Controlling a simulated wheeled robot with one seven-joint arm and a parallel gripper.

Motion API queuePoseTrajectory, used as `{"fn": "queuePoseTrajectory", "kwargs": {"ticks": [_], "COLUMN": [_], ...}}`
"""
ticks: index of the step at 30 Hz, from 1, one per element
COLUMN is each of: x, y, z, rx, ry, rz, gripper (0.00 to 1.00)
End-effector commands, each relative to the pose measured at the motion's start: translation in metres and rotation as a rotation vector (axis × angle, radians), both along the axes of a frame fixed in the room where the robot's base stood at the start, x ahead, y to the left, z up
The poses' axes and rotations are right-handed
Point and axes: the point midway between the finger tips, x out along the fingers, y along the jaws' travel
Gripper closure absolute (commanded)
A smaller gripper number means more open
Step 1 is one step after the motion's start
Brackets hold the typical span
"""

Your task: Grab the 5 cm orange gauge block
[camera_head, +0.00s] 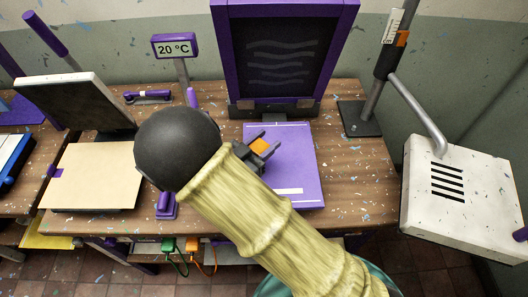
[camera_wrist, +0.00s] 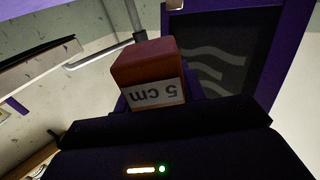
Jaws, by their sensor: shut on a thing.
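The orange gauge block (camera_wrist: 148,68) shows large in the wrist view, with a white label reading "5 cm" upside down. My gripper (camera_wrist: 157,100) is shut on it; the jaws are dark and hard to make out there. In the head view the orange block (camera_head: 260,146) sits between the dark fingers of my gripper (camera_head: 261,146), above the purple mat. The block's far and lower sides are hidden.
A purple-framed dark screen (camera_head: 284,55) stands behind the purple mat (camera_head: 300,165). A temperature display (camera_head: 176,46) is at the back left. A white slotted box (camera_head: 455,195) on a pole is at right. A beige board (camera_head: 92,176) lies at left.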

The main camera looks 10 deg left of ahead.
Motion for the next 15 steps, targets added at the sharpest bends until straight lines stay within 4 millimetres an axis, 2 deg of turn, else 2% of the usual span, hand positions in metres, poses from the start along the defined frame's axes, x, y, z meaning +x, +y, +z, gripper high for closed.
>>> {"fn": "queuePoseTrajectory", "kwargs": {"ticks": [6,10,15], "x": [0.000,0.000,0.000], "y": [0.000,0.000,0.000], "z": [0.033,0.041,0.043], "rx": [0.003,0.001,-0.001], "ry": [-0.002,-0.001,0.001], "rz": [0.001,0.001,0.001], "gripper": [0.85,0.85,0.85]}}
